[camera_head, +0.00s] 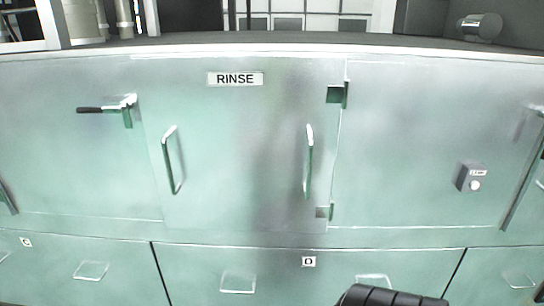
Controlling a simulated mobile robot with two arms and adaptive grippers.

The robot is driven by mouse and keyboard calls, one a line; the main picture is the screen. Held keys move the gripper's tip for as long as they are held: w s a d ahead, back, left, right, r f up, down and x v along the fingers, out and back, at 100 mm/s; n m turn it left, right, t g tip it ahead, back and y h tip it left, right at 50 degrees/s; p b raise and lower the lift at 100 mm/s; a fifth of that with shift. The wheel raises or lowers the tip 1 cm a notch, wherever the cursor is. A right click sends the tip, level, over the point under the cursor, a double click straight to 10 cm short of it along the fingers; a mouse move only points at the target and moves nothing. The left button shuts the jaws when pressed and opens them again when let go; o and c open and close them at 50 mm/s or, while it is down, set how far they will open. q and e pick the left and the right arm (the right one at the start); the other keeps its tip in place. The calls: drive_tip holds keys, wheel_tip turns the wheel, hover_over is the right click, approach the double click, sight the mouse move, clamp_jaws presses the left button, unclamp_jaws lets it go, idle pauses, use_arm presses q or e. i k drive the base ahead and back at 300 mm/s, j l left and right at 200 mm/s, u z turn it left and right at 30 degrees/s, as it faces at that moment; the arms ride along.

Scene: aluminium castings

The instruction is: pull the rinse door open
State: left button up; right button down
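The rinse door (240,150) is a pale green metal panel in the middle of the cabinet front, under a white RINSE label (235,79). It looks closed, flush with its neighbours. One upright bar handle (168,160) is near its left edge and another bar handle (308,162) is toward its right side. Dark green hinges, an upper one (338,95) and a lower one (325,212), sit at the right seam. Neither gripper can be made out. A black ribbed part, apparently mine, shows at the bottom edge.
A lever with a black grip (90,110) sticks out from the left panel. A grey box with a round knob (472,178) is on the right panel. Drawers with flat handles (238,284) run below. A grey counter (290,39) runs above. The space before the door looks clear.

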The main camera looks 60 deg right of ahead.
sight(236, 142)
drive_tip(key=z, duration=1.65)
